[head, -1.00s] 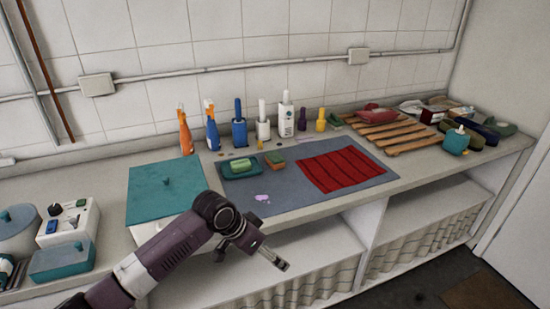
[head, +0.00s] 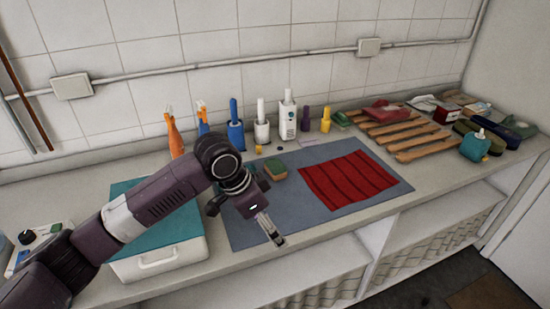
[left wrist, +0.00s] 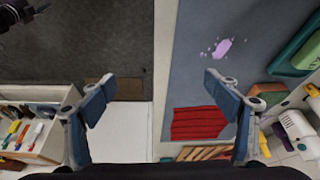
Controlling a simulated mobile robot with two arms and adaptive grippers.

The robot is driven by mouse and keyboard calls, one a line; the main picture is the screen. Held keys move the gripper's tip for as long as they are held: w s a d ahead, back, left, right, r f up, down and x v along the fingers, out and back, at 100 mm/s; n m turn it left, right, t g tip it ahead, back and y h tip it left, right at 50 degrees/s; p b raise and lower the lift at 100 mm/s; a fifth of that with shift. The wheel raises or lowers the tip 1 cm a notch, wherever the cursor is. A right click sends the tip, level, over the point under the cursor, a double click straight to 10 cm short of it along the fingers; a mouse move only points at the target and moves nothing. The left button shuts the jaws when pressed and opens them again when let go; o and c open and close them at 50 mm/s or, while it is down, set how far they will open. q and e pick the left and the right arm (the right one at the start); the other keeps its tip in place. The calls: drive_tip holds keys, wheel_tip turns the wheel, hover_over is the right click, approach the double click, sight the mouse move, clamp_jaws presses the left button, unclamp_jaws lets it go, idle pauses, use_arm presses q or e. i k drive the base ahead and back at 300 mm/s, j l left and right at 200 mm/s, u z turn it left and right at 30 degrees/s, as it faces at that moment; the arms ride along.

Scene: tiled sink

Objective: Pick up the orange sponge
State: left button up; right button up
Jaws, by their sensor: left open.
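The sponge (head: 275,171), with a green top and orange sides, lies at the back of the grey-blue mat (head: 330,150), partly behind my left gripper's arm. It also shows at the right of the left wrist view (left wrist: 263,94). My left gripper (head: 272,236) is over the mat's front edge, nearer the camera than the sponge and apart from it. In the left wrist view its fingers (left wrist: 160,82) are wide apart with nothing between them. A dark part at that view's top left looks like my right gripper (left wrist: 22,14); its jaws are unclear.
A red cloth (head: 348,180) lies on the mat's right. Several bottles, including a blue one (head: 235,130), stand behind it. A teal-lidded white box (head: 160,262) is at left, a wooden rack (head: 400,130) at right. A teal dish (left wrist: 291,55) lies beside the sponge.

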sight(274, 167)
drive_tip(key=i, duration=1)
